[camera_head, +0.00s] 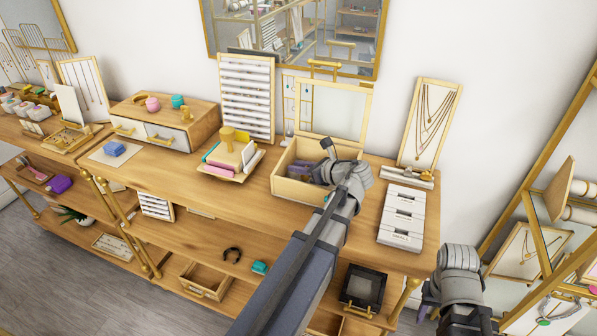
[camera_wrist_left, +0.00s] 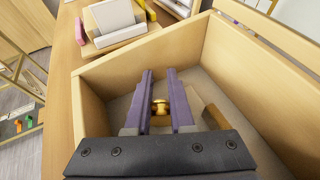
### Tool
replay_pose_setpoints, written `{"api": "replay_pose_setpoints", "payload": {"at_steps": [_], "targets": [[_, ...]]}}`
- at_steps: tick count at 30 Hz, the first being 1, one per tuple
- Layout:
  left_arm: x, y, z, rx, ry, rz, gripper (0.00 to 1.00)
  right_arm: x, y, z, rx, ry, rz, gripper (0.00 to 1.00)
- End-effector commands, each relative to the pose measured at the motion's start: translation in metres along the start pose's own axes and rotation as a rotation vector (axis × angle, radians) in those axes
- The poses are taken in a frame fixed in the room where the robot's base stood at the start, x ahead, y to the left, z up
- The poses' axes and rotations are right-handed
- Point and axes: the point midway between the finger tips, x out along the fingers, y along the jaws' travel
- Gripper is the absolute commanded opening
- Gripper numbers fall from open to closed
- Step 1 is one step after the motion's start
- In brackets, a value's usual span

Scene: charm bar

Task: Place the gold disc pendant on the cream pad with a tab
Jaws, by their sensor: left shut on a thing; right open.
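My left gripper (camera_head: 322,174) reaches down into an open wooden box (camera_head: 281,183). In the left wrist view its purple fingers (camera_wrist_left: 160,100) are closed around a small rounded gold piece (camera_wrist_left: 160,106), low inside the box. It may be the gold disc pendant, but its disc shape is not clear. A tan flat piece (camera_wrist_left: 212,117) lies beside the fingers on the box floor. I cannot pick out the cream pad with a tab for sure; a pale flat mat (camera_head: 98,157) lies under a blue block at left. My right gripper (camera_head: 430,300) is open at lower right, off the counter.
The box walls (camera_wrist_left: 90,110) stand close around my left gripper. Left of the box is a stand (camera_head: 228,155) with coloured blocks; right is a white stacked organizer (camera_head: 402,215). A necklace frame (camera_head: 430,125) stands behind. Clear counter lies before the box.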

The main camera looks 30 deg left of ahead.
Motion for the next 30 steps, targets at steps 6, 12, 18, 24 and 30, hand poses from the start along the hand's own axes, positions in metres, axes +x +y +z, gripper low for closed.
{"api": "replay_pose_setpoints", "payload": {"at_steps": [6,12,18,24,30], "targets": [[0.0,0.0,0.0,0.0,0.0,0.0,0.0,0.001,0.0,0.0,0.0,0.0,0.0,0.5],[0.001,0.0,-0.001,0.0,0.0,0.0,0.35,0.001,0.0,0.0,0.0,0.0,0.0,0.5],[0.001,0.0,-0.001,0.0,0.0,0.0,0.51,0.001,0.0,0.0,0.0,0.0,0.0,0.5],[0.0,0.0,0.0,0.0,0.0,0.0,0.51,0.0,0.0,0.0,0.0,0.0,0.0,0.5],[-0.021,0.0,0.004,0.001,0.0,-0.003,0.51,-0.012,0.001,0.001,0.0,0.0,0.0,0.5]]}}
